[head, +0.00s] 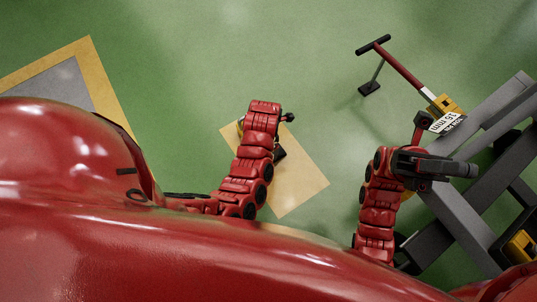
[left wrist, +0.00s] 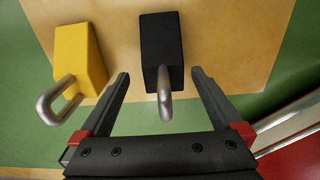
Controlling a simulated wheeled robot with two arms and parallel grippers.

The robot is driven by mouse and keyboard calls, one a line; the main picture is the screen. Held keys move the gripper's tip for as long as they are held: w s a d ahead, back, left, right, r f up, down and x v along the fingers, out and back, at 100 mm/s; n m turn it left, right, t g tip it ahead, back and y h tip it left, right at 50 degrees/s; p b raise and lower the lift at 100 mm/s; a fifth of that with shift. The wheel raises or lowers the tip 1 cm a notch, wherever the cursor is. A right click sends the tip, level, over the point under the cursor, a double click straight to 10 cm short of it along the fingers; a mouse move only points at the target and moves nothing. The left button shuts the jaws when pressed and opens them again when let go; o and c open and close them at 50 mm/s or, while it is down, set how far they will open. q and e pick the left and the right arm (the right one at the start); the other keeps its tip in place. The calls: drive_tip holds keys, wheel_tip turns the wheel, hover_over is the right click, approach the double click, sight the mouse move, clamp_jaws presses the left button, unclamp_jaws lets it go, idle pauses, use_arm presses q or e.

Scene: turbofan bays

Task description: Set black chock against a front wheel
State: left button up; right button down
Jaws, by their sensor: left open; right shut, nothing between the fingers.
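In the left wrist view the black chock (left wrist: 160,42) lies on a tan mat (left wrist: 215,35), its metal handle (left wrist: 165,95) facing my left gripper (left wrist: 160,77). That gripper is open, with one finger on each side of the handle and neither visibly touching it. In the head view my left arm hides most of this spot. My right gripper (head: 462,168) is shut and empty above the grey stand frame (head: 468,215). A dark round part (head: 401,240) low on the frame may be a wheel, partly hidden by my right arm.
A yellow chock (left wrist: 80,50) with its own handle lies left of the black one. A red tow bar (head: 402,70) with a black T-grip extends from the frame. A white sign (head: 446,122) is near it. Green floor (head: 230,60) is open between mat and tow bar.

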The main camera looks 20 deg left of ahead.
use_arm(q)
drive_tip(key=shift+d+f+b, duration=0.2)
drive_tip(key=shift+f+b, duration=0.65)
drive_tip(key=shift+f, duration=0.35)
wheel_tip(320, 180, down, 2)
drive_tip(key=shift+b, duration=0.7)
drive_tip(key=shift+f, duration=0.1)
clamp_jaws()
use_arm(e)
drive_tip(key=s+d+r+n+t+h, duration=0.1)
drive_tip(key=s+d+n+t+h, duration=0.8)
drive_tip(key=s+t+h, duration=0.2)
drive_tip(key=shift+s+t, duration=0.5)
drive_tip(key=shift+t, duration=0.6)
